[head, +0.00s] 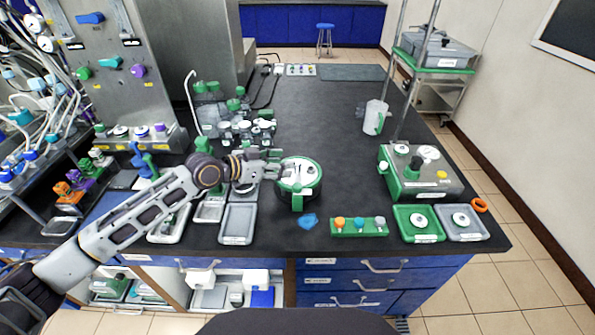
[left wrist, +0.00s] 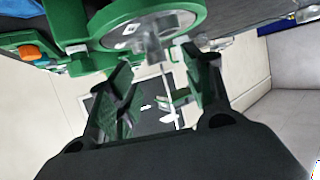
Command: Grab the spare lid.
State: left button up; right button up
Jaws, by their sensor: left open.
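A round green-rimmed pot with a pale lid (head: 299,173) stands near the front middle of the bench. My left gripper (head: 273,164) is at its left side, near lid height. In the left wrist view, the gripper's fingers (left wrist: 158,62) are apart, and a grey metal knob on the pale green-rimmed disc (left wrist: 152,32) shows just beyond and between their tips. I see no clear contact. Two small pale round pieces lie at the front right, one in a green tray (head: 401,233) and one in a grey tray (head: 478,234). I cannot tell which piece is the spare lid. My right gripper is out of view.
A green block with coloured knobs (head: 359,230) and a blue piece (head: 308,221) lie in front of the pot. A green and grey device (head: 443,183) stands at right. Grey trays (head: 237,224) and bottles crowd the left. The bench behind the pot is clear.

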pick_arm(q)
jog(key=shift+w+d+f, duration=0.1)
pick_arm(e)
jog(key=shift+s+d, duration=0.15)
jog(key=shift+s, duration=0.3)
